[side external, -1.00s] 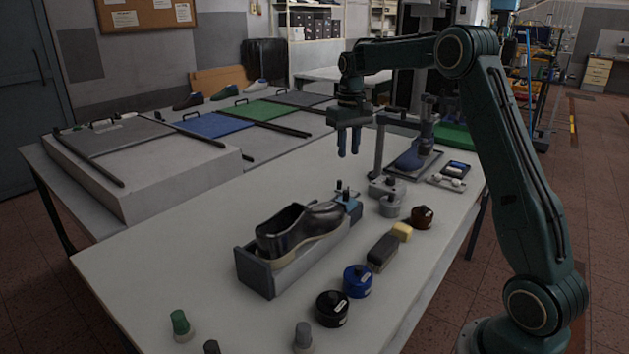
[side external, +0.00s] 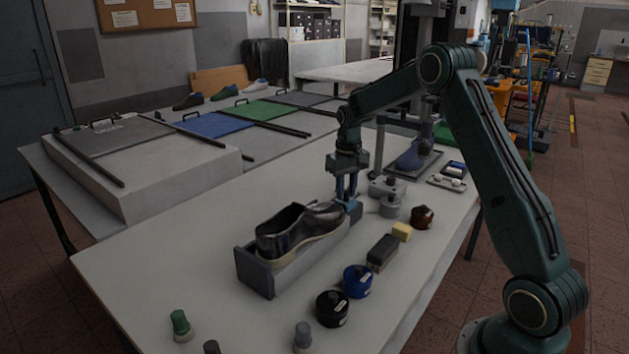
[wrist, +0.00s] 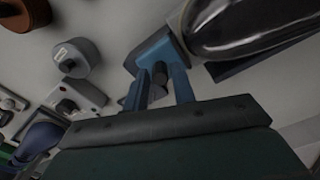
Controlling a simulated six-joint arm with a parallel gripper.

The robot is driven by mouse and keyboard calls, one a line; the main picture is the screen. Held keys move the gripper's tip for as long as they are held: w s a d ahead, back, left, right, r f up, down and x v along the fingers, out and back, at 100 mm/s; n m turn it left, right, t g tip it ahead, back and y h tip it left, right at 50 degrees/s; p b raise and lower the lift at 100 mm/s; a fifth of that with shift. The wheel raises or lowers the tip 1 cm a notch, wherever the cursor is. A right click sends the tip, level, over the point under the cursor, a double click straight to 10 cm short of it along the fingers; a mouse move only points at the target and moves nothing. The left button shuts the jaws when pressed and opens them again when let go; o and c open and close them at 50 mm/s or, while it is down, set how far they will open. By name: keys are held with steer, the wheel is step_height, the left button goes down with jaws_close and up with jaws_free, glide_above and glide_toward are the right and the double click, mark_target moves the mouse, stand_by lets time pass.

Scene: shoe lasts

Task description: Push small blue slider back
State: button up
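The small blue slider (side external: 353,208) sits at the toe end of a grey tray-like holder (side external: 256,270). A dark shoe (side external: 300,228) lies in the holder, its toe towards the slider. The slider also shows in the wrist view (wrist: 156,48), close to the shiny shoe toe (wrist: 235,25). My gripper (side external: 346,194) points down over the slider. Its two fingers are apart in the wrist view (wrist: 158,80), with a dark upright peg (wrist: 159,71) of the slider showing between them. I cannot tell whether either finger touches the peg.
Right of the slider stand a grey pot (side external: 390,206), a brown jar (side external: 422,217), a yellow block (side external: 402,231) and a dark brush-like block (side external: 382,252). Blue (side external: 357,281) and black (side external: 332,308) jars stand nearer. The table left of the holder is clear.

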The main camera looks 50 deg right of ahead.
steer(key=shift+f, duration=0.2)
jaws_close()
steer(key=shift+d+r, duration=0.1)
steer(key=shift+d, duration=1.5)
jaws_free()
steer(key=shift+d, duration=0.1)
